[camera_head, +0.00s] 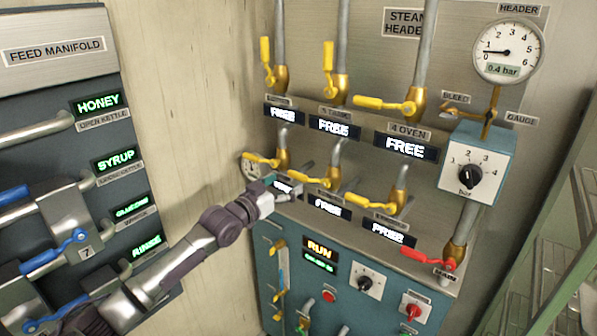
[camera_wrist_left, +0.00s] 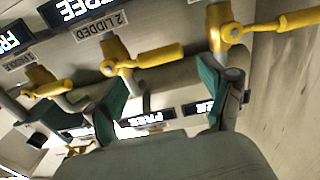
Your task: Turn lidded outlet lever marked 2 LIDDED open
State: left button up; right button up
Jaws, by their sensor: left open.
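The yellow lever of outlet 2 LIDDED (camera_wrist_left: 155,55) points sideways from its valve in the left wrist view, with the tag 2 LIDDED (camera_wrist_left: 103,25) beside it. In the head view I take it to be the middle lever of the lower row (camera_head: 308,181), pointing left. My left gripper (camera_head: 282,187) is open at this lever's free end. In the left wrist view the open fingers (camera_wrist_left: 160,88) stand either side of the picture's middle, with the handle tip close to the right finger. I cannot tell whether they touch. My right gripper is not in view.
Neighbouring yellow levers sit close by: the lower left one (camera_head: 260,159) and the lower right one (camera_head: 378,208). A red lever (camera_head: 424,257) is farther right. A blue-grey box with a dial (camera_head: 478,165) juts out. The feed manifold (camera_head: 55,50) stands left.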

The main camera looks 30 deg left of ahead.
aim_at(296, 176)
pick_arm(q)
jog(key=shift+w+d+p, duration=0.15)
jog(key=shift+w+p, duration=0.15)
jog(key=shift+w, duration=1.25)
jog(key=shift+w+d+p, duration=0.1)
jog(key=shift+w+p, duration=0.15)
jog(key=shift+w, duration=1.25)
grip_shut()
